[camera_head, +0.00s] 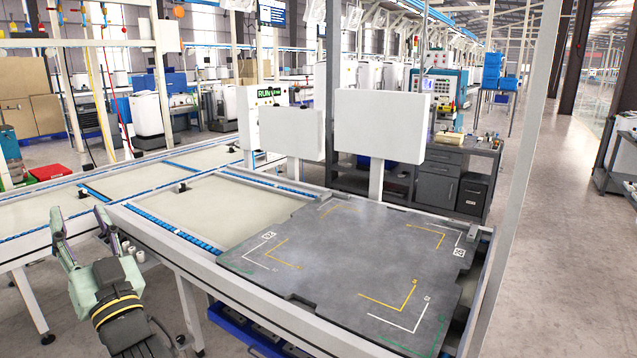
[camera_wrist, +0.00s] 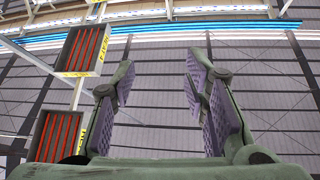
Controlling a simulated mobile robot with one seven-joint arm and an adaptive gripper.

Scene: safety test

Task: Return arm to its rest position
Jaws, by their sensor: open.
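My gripper (camera_head: 80,228) is at the lower left of the head view, in front of the conveyor line. Its two green fingers point up and are spread apart, with nothing between them. In the wrist view the open fingers (camera_wrist: 160,95), with purple ridged pads, frame only the ceiling and high structures. The grey board (camera_head: 350,262) with yellow, white and green corner marks lies on the conveyor frame to the right of my gripper. It is bare, and my gripper is apart from it.
The conveyor's metal side rail (camera_head: 190,245) runs close to the right of my gripper. Two blank white panels (camera_head: 382,125) stand behind the board. A dark workbench (camera_head: 455,170) stands farther back. Open floor (camera_head: 560,230) lies at the right. A blue bin (camera_head: 245,335) sits under the conveyor.

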